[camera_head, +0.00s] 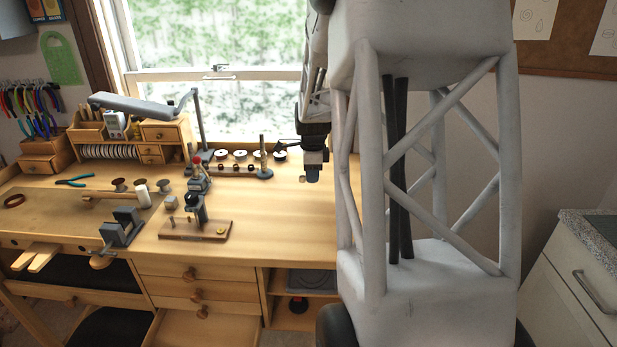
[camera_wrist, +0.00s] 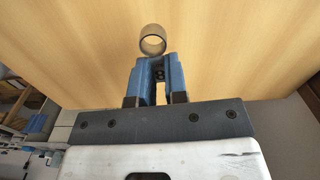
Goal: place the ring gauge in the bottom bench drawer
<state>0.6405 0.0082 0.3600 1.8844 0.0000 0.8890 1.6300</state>
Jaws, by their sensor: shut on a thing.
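The ring gauge (camera_wrist: 153,51), a small grey-brown metal ring, is at the tips of my gripper's blue fingers in the wrist view. My gripper (camera_wrist: 159,62) is shut on its near edge. In the head view my gripper (camera_head: 311,178) hangs over the right part of the wooden bench top, pointing down; the ring is too small there to make out clearly. The bottom bench drawer (camera_head: 205,328) is pulled out under two shut drawers at the lower middle of the head view. Its inside looks empty, and its front is cut off by the picture's lower edge.
A bench vise (camera_head: 122,228) and a small stand on a wooden base (camera_head: 196,231) are left of my gripper. Spools (camera_head: 240,155) line the bench's back edge. An open shelf (camera_head: 303,285) is right of the drawers. My arm hides the bench's right end.

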